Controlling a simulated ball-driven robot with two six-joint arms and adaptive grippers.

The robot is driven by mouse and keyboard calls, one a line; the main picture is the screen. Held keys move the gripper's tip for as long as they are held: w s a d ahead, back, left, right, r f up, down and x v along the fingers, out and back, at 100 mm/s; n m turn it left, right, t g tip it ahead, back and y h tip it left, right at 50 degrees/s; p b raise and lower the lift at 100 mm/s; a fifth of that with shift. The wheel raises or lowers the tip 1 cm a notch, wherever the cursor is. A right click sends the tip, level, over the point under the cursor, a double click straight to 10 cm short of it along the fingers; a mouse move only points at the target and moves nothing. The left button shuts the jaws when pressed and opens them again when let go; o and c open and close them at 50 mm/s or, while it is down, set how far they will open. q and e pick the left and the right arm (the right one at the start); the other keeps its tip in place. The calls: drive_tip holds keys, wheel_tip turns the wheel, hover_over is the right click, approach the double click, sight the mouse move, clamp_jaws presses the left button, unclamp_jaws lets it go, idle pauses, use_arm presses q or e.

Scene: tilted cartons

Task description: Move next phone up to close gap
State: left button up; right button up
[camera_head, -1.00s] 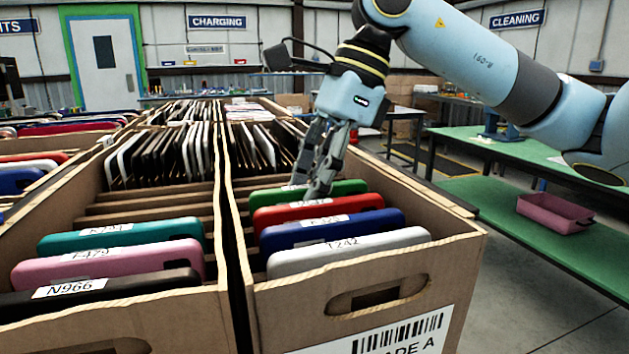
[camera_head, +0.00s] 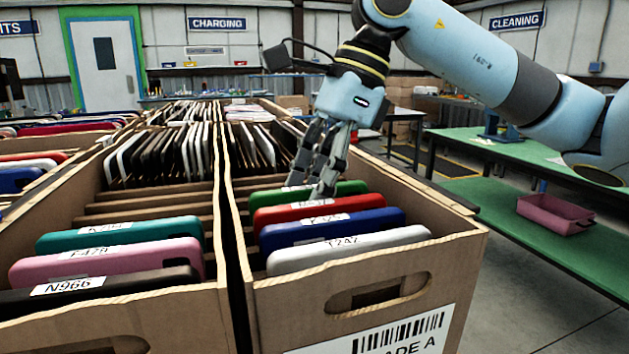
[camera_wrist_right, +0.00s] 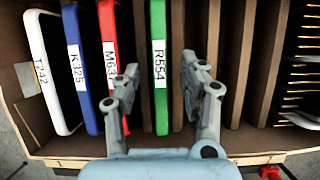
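The green phone, labelled R554 (camera_head: 352,187), stands in the right carton (camera_head: 452,262), behind the red phone (camera_head: 362,205), blue phone (camera_head: 383,222) and white phone (camera_head: 392,240). My right gripper (camera_head: 312,188) points down at the green phone. In the right wrist view my right gripper (camera_wrist_right: 160,88) is open, with one finger on each side of the green phone (camera_wrist_right: 160,110). Its left finger reaches toward the gap beside the red phone (camera_wrist_right: 111,50). I cannot tell whether the fingers touch the phone. My left gripper is not in view.
Behind the green phone are bare cardboard dividers (camera_wrist_right: 215,40), then several dark leaning phones (camera_head: 265,148). The left carton (camera_head: 190,315) holds teal, pink and black phones. A green table (camera_head: 490,205) with a pink bin (camera_head: 553,214) stands at right.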

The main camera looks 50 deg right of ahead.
drive_tip(key=shift+r, duration=0.1)
wheel_tip(320, 180, up, 10)
idle(0.5)
wheel_tip(320, 180, up, 7)
drive_tip(key=p, duration=0.7)
idle(0.5)
